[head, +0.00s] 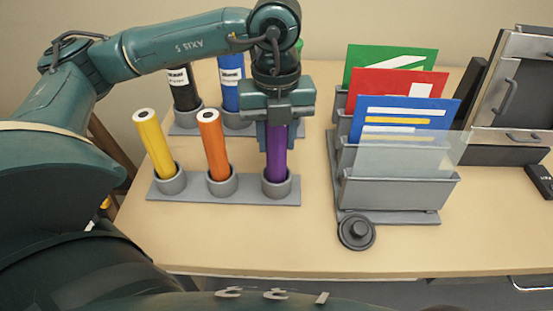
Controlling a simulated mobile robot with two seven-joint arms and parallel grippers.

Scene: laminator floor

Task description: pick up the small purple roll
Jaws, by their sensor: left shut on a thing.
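The purple roll (276,160) stands upright in the right cup of the front grey holder (226,197) in the head view. My left gripper (276,135) comes down over it from above and is shut on its upper part. The roll's top is hidden by the gripper. Its lower end sits inside the cup. My right gripper is not in view.
A yellow roll (153,140) and an orange roll (213,145) stand in the same holder. A grey rack (396,193) with folders and a round dark knob (356,232) are right.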

